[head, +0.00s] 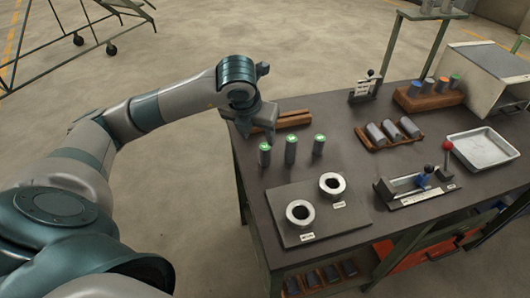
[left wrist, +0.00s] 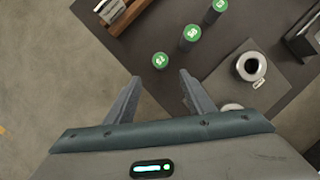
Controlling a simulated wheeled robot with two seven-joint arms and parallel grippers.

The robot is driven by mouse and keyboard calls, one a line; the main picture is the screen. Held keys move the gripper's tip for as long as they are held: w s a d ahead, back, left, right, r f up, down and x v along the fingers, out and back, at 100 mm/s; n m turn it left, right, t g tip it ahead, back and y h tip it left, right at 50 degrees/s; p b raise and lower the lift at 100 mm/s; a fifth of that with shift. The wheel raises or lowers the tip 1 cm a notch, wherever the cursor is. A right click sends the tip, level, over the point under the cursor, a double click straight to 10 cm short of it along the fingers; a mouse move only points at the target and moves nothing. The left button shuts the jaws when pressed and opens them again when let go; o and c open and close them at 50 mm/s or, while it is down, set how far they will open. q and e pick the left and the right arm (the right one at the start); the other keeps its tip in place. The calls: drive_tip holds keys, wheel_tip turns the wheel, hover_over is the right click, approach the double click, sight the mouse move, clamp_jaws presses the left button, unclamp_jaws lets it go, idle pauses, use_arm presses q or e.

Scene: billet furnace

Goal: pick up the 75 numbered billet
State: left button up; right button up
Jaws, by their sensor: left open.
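Three upright grey billets with green numbered tops stand in a row on the dark table: a left one (head: 265,154), a middle one (head: 291,150) and a right one (head: 319,145). In the left wrist view their tops show as the left (left wrist: 160,59), middle (left wrist: 191,32) and right (left wrist: 220,5) discs. The numbers are too small to read surely, so I cannot tell which is 75. My left gripper (head: 262,131) is open and empty, above the table's left edge near the left billet. In the left wrist view its fingers (left wrist: 160,76) point toward that billet. My right gripper is not seen.
A plate (head: 330,228) with two ring-shaped holders (head: 300,213) (head: 332,185) lies in front of the billets. Wooden strips (head: 293,120) lie behind. A rack of lying cylinders (head: 390,133), a lever fixture (head: 415,187) and a metal tray (head: 483,149) are to the right.

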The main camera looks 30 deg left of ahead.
sight(264, 149)
use_arm(q)
drive_tip(key=p+x, duration=0.2)
drive_tip(key=x, duration=0.4)
drive_tip(key=shift+w+f, duration=0.2)
drive_tip(key=shift+f, duration=0.05)
drive_tip(key=shift+w+a+f, duration=0.1)
drive_tip(key=shift+w+f, duration=0.05)
drive_tip(key=shift+f, duration=0.25)
drive_tip(key=shift+p+x, duration=0.8)
drive_tip(key=shift+p, duration=0.15)
drive_tip(key=shift+p+x, duration=0.55)
drive_tip(key=shift+x, duration=0.55)
drive_tip(key=shift+w+f, duration=0.4)
drive_tip(key=shift+f, duration=0.2)
